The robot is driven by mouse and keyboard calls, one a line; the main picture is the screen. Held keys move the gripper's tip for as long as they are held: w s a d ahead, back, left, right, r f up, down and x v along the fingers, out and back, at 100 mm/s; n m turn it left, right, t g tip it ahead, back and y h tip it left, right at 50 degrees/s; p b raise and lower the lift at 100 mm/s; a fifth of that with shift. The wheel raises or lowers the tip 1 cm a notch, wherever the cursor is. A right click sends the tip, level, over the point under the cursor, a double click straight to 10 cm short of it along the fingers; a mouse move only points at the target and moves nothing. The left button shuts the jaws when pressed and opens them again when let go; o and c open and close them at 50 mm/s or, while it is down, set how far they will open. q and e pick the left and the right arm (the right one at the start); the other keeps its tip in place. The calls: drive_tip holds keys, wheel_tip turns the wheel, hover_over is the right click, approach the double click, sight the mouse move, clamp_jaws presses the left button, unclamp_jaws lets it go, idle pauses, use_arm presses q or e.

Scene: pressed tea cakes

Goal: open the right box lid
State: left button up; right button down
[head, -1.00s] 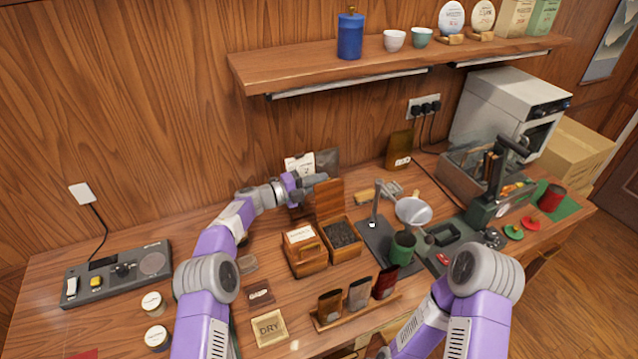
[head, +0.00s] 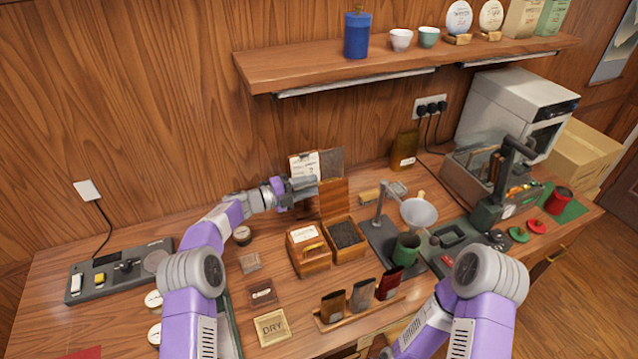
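Two small wooden boxes stand side by side at the middle of the table. The right box (head: 346,254) is open, with dark loose tea inside. Its lid (head: 333,198) stands upright at the back edge. The left box (head: 309,260) has its lid closed, with a pale label on top. My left gripper (head: 312,188) is behind the boxes, beside the upper left of the raised lid. Whether it touches the lid, and how its fingers stand, I cannot tell. My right arm comes in at the lower right; its gripper is not in view.
A grey stand with a funnel (head: 419,212) and a green cup (head: 406,248) are right of the boxes. A rack with several pouches (head: 361,294) stands in front. A clipboard (head: 303,166) leans behind my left gripper. A shelf (head: 400,63) hangs above.

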sight(297, 189)
use_arm(q)
drive_tip(key=shift+v, duration=1.65)
